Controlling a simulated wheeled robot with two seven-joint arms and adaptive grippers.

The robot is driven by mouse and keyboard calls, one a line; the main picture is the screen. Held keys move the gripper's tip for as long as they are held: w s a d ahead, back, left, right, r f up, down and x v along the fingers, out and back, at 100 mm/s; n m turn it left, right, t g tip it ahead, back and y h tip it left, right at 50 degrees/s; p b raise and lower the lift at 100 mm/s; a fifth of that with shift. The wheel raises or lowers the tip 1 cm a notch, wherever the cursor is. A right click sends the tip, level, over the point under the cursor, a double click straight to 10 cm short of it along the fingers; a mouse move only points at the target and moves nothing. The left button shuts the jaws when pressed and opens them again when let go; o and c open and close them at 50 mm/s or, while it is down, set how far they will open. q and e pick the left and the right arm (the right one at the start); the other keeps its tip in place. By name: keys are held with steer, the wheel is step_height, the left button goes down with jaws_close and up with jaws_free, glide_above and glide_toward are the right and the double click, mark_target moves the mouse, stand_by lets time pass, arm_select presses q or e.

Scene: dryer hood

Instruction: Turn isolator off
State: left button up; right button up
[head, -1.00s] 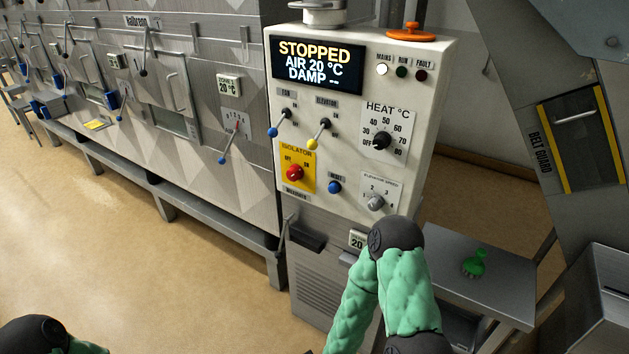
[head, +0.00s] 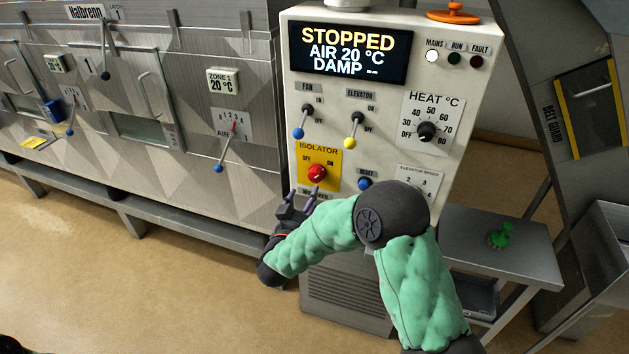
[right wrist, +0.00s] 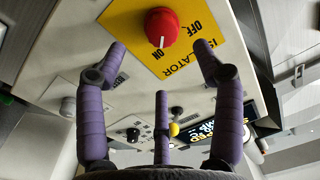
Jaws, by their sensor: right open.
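The isolator is a red rotary knob (head: 317,173) on a yellow plate (head: 333,184) at the lower left of the white control panel. In the right wrist view, the red knob (right wrist: 161,27) is at the top centre, and its white mark points toward the word ON. My right gripper (head: 302,195) is just below and left of the knob in the head view. Its purple fingers are open and empty, spread on either side of the knob's line in the right wrist view (right wrist: 160,50), apart from it. My left gripper is out of view.
The display (head: 350,53) reads STOPPED, AIR 20 °C, DAMP. Fan lever (head: 302,122), elevator lever (head: 354,130), blue reset button (head: 365,184) and heat dial (head: 426,131) are close by. A side table (head: 530,258) holds a green object (head: 500,235).

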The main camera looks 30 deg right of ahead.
mark_target(314, 179)
steer(key=b+x, duration=0.2)
steer(key=x, duration=0.7)
steer(key=shift+w+a+f, duration=0.1)
steer(key=shift+w, duration=0.05)
